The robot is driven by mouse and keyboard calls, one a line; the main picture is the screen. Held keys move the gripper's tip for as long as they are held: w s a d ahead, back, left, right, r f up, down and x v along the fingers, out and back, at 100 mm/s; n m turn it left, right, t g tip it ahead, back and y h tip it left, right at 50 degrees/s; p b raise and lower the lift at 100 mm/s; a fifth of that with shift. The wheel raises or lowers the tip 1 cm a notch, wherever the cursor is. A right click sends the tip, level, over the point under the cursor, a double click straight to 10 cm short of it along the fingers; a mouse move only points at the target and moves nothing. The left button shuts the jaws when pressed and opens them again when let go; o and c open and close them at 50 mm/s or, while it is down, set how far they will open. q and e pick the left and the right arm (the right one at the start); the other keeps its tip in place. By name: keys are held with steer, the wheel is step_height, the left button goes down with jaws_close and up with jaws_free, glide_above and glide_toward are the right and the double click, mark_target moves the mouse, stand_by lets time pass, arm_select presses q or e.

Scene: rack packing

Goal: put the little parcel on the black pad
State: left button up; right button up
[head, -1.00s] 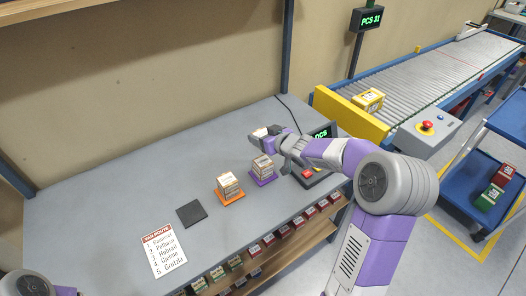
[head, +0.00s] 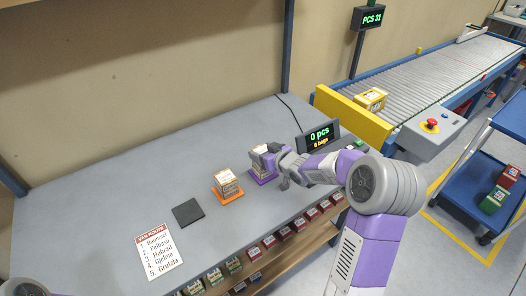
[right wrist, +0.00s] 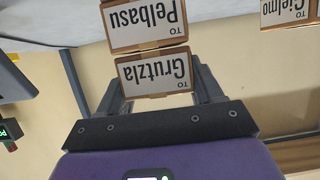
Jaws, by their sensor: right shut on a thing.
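My right gripper (head: 267,158) is shut on a small brown parcel (head: 260,148) at the purple pad (head: 264,180). In the right wrist view the held parcel (right wrist: 154,74) has a white label reading Grutzla and sits between the fingers. A Pelbasu parcel (right wrist: 145,22) lies right beside it, in the stack on the purple pad; whether the two touch is not clear. The black pad (head: 188,212) lies bare on the grey table, left of the orange pad. My left gripper is out of view.
An orange pad (head: 229,198) carries a parcel stack (head: 227,182) between the black and purple pads. A route list (head: 161,251) lies at the front left. A display (head: 320,135) stands behind my right gripper. The table's left and back are clear.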

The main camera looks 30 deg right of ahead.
steer(key=o, duration=1.1)
steer(key=shift+f, duration=0.15)
